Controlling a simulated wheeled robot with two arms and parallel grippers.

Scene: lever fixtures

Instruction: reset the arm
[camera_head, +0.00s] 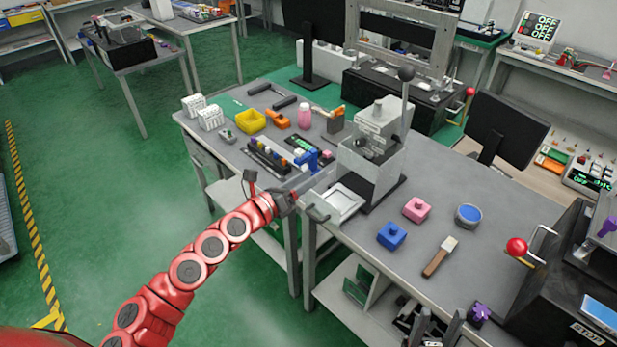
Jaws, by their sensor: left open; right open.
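My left gripper (285,196) is at the end of the red arm, at the front edge of the grey workbench. Its dark fingers are spread and nothing shows between them. My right gripper (437,327) shows only in part at the bottom edge, with two dark fingers apart and no object visible between them. A grey lever fixture (372,150) stands on the bench, right of and beyond my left gripper. Its lever (404,100) points up and ends in a black ball. At the right, a black machine (560,285) has a handle with a red ball knob (517,247).
The grey workbench (470,205) bears a blue block (391,235), a pink block (416,209), a round blue-topped tin (468,215) and a brush (440,257). A yellow bin (251,121) and small parts stand farther left. Green floor (90,190) is open at left.

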